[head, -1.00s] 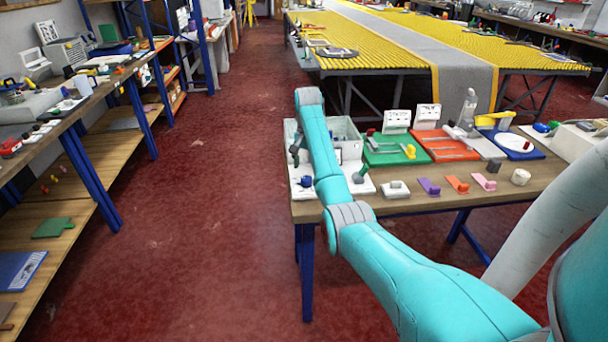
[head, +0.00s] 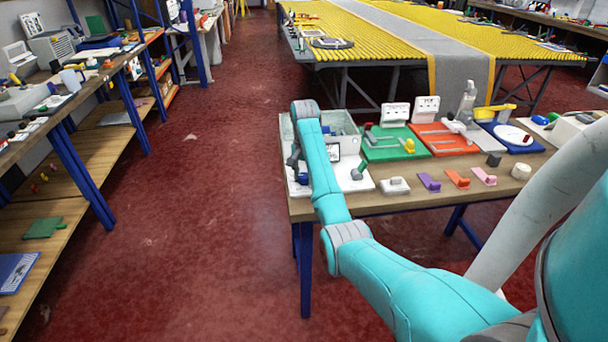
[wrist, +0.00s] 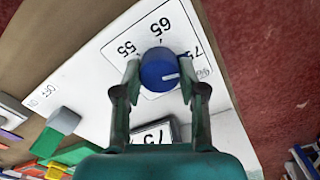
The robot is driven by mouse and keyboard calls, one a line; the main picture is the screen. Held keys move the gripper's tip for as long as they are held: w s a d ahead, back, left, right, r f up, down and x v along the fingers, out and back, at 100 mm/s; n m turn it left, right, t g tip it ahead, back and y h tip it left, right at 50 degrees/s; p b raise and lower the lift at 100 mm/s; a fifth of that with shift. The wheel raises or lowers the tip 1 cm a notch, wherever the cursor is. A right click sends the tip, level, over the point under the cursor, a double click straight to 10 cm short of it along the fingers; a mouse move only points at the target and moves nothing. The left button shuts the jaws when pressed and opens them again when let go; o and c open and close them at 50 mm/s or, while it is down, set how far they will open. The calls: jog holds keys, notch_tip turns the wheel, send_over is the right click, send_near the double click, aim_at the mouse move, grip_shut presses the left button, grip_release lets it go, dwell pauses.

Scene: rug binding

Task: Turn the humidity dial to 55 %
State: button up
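The humidity dial is a round blue knob (wrist: 160,70) on a white panel (wrist: 100,75), with printed marks 55, 65 and 75 around it, upside down in the wrist view. Its white pointer line points right, toward the 75 mark. A small framed display (wrist: 153,134) beside it seems to read 75, partly hidden by my gripper. My gripper (wrist: 159,68) is open, with one finger on each side of the knob. I cannot tell whether the fingers touch it. In the head view my gripper (head: 295,162) is over the white panel at the table's left end, mostly behind my arm.
Green (head: 385,152) and orange (head: 465,150) boards with parts lie to the right. Red floor lies open left of the table.

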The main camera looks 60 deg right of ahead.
jog(key=c, duration=0.4)
jog(key=shift+c, duration=0.2)
jog(key=shift+n, duration=0.4)
jog(key=n, duration=0.3)
jog(key=shift+n, duration=0.4)
jog(key=n, duration=0.3)
jog(key=shift+n, duration=0.3)
jog(key=n, duration=1.3)
jog(key=shift+n, duration=0.3)
jog(key=n, duration=0.5)
jog(key=shift+r+n, duration=0.1)
jog(key=shift+n, duration=0.3)
jog(key=shift+d, duration=0.1)
